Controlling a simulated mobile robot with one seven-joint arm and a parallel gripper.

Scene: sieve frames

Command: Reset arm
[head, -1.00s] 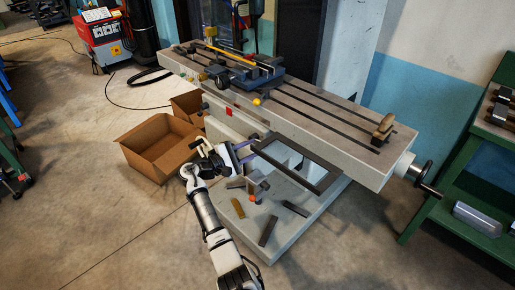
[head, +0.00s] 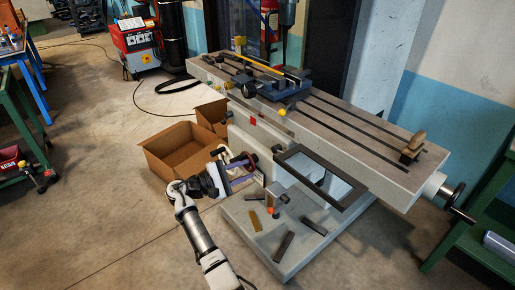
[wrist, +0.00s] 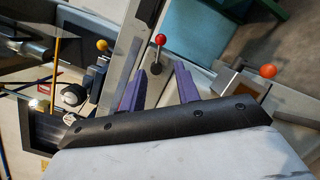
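My gripper (head: 256,164) has purple fingers. In the head view it is between the cardboard box and the milling machine's front, left of a dark rectangular frame (head: 355,192). In the wrist view its two fingers (wrist: 160,88) stand apart with nothing held between them. A lever with a red ball (wrist: 160,40) shows beyond the fingertips. My arm reaches up from the bottom of the head view, bent at the elbow.
The machine table (head: 365,137) carries a blue vise (head: 285,88). Several loose bars, one brown (head: 255,221), lie on the grey base (head: 292,262). An open cardboard box (head: 168,172) stands left of the gripper. The floor at left is mostly clear; green benches stand at both sides.

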